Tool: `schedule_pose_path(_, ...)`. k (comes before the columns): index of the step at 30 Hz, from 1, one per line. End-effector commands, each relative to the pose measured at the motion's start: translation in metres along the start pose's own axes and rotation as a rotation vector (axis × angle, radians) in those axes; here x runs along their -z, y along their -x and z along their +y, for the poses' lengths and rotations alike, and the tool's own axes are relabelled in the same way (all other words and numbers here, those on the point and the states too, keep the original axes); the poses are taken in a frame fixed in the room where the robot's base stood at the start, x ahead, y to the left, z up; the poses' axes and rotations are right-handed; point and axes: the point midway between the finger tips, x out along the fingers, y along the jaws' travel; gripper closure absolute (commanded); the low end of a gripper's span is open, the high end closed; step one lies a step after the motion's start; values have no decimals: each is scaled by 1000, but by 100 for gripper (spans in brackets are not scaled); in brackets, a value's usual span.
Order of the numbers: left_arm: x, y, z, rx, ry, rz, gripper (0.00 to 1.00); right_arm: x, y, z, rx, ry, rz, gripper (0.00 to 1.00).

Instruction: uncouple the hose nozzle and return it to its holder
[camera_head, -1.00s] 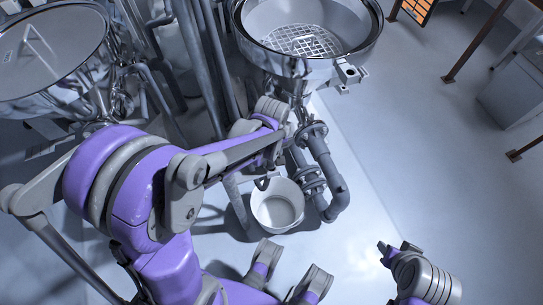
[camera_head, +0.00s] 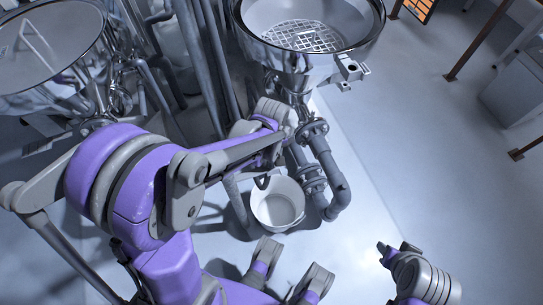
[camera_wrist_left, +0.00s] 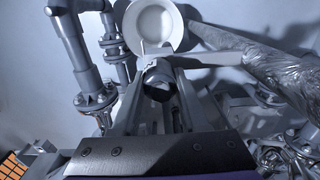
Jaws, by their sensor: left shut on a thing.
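My left gripper (camera_wrist_left: 158,58) is shut on a dark, round-ended cylindrical piece (camera_wrist_left: 158,80), seen between its fingers in the left wrist view. It looks like the hose nozzle, but the fingers hide most of it, and I cannot tell whether it is still coupled. In the head view my left arm reaches to just below the steel hopper (camera_head: 352,70), and its wrist hides the held piece. My right gripper (camera_head: 384,247) is at the lower right, over bare floor and away from other things. Its finger gap is too small to tell. The nozzle's holder is not clearly seen.
A white bucket (camera_head: 277,222) stands on the floor below the hopper; it also shows in the left wrist view (camera_wrist_left: 170,20). A grey flanged pipe (camera_head: 338,185) bends down right of it. Vertical pipes (camera_head: 203,60) and another steel vessel (camera_head: 45,85) crowd the left.

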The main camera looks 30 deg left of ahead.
Motion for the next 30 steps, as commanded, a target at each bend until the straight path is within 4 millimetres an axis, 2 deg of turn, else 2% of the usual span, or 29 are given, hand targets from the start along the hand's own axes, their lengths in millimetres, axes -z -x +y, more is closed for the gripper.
schedule_pose_path(23, 0, -14, 0, 0, 0, 0, 100, -5, -11, 0, 0, 0, -4, 55)
schedule_pose_path(24, 0, -14, 0, 0, 0, 0, 55, -5, -11, 0, 0, 0, -4, 55)
schedule_pose_path(30, 0, -14, 0, 0, 0, 0, 22, -4, -11, 0, 0, 0, -4, 55)
